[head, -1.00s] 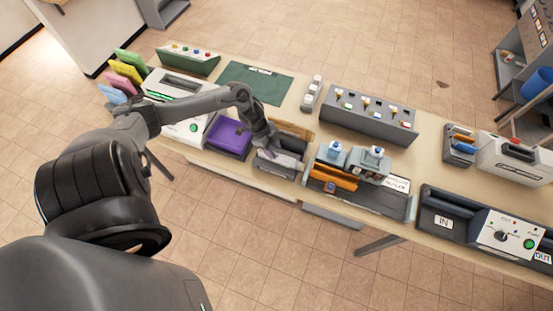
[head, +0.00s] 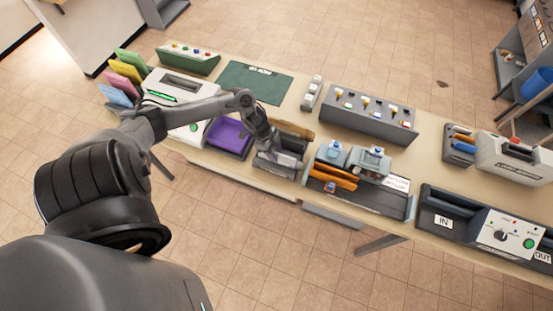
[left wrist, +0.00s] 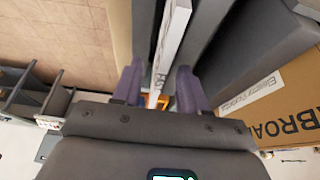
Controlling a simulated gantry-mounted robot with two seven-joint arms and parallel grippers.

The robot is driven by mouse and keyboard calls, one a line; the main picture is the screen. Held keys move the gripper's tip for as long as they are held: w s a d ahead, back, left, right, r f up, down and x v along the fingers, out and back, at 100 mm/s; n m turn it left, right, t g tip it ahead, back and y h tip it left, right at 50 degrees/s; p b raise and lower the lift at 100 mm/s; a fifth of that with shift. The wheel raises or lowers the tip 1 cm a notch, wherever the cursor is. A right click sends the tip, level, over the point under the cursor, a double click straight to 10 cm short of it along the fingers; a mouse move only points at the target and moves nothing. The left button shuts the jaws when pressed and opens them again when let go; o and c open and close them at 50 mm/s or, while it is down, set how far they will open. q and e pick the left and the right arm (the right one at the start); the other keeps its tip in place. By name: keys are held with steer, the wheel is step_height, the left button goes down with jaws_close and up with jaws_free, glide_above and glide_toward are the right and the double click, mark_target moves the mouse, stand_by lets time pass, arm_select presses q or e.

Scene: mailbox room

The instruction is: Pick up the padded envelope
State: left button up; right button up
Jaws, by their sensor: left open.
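My left gripper (head: 270,153) is over the grey sorting tray (head: 272,169) near the table's front edge. In the left wrist view the gripper (left wrist: 160,90) is open, its two purple-grey fingers apart. A thin white, lettered piece (left wrist: 172,40) stands on edge in line with the gap between them. I cannot tell whether the fingers touch it. A tan cardboard-coloured piece (head: 297,130) stands at the tray's back; a tan lettered surface (left wrist: 275,115) shows right of the fingers. I cannot tell for certain which piece is the padded envelope. My right gripper is not in view.
A purple tray (head: 230,137) lies just left of the sorting tray. A dark station with orange pieces (head: 334,178) and small blue-grey devices stands close on its right. A green mat (head: 255,82) and a grey box with knobs (head: 367,114) are behind. The floor in front is clear.

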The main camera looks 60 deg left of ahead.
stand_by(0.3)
arm_select(q)
jaws_close()
stand_by(0.5)
